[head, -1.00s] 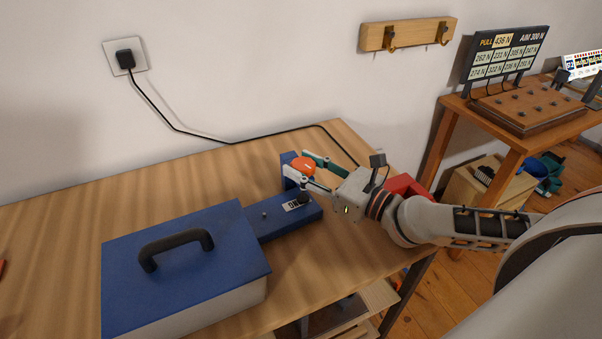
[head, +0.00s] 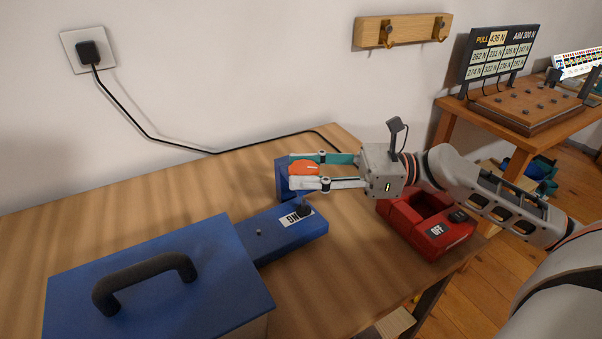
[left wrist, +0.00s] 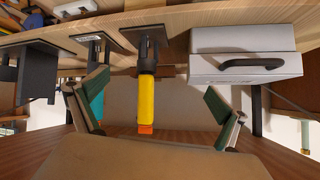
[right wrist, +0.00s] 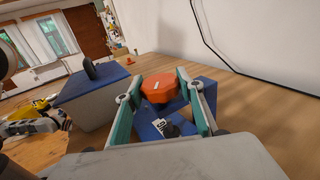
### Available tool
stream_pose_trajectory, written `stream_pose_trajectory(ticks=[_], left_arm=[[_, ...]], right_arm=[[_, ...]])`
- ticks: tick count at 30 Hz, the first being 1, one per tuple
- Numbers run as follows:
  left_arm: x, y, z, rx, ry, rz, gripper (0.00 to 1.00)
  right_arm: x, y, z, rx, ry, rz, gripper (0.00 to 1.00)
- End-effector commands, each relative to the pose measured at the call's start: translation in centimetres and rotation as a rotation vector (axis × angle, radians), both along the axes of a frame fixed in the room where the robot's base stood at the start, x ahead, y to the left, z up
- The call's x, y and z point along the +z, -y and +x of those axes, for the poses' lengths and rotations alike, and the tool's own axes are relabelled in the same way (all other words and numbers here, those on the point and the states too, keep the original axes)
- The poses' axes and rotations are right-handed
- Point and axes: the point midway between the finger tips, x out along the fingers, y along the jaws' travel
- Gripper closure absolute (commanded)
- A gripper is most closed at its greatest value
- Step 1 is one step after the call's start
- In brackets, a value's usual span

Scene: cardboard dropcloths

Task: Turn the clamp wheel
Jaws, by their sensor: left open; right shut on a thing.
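The orange clamp wheel (head: 304,168) sits at the upright end of a blue fixture (head: 283,180) on the wooden table. My right gripper (head: 293,170) is shut on the wheel, one finger on each side. In the right wrist view the wheel (right wrist: 159,87) sits between the fingers, with a light mark on its face. My left gripper (left wrist: 150,105) is open and shows only in the left wrist view, with nothing held between its fingers.
The blue-lidded box (head: 155,310) with a black handle stands front left. A black cable (head: 155,136) runs along the wall. A yellow-handled thing (left wrist: 147,98) lies beyond my left fingers. The back-left table is clear.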

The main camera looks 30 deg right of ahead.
Motion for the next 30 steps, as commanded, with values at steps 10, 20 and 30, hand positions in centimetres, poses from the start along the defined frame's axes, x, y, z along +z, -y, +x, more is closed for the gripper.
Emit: stream_pose_trajectory(ticks=[10, 20, 30], left_arm=[[-0.64, 0.24, -0.22, -0.005, -0.009, -0.005, 0.00], [-0.19, 0.44, 0.04, -0.006, 0.001, -0.011, 0.00], [-0.19, 0.48, 0.06, -0.007, 0.001, -0.012, 0.00]], right_arm=[[0.05, 0.07, 0.20, 0.195, 0.003, 0.000, 0.84], [0.15, 0.03, 0.11, 0.283, 0.003, 0.000, 0.84], [0.21, -0.03, 0.05, 0.296, 0.003, 0.000, 0.84]])
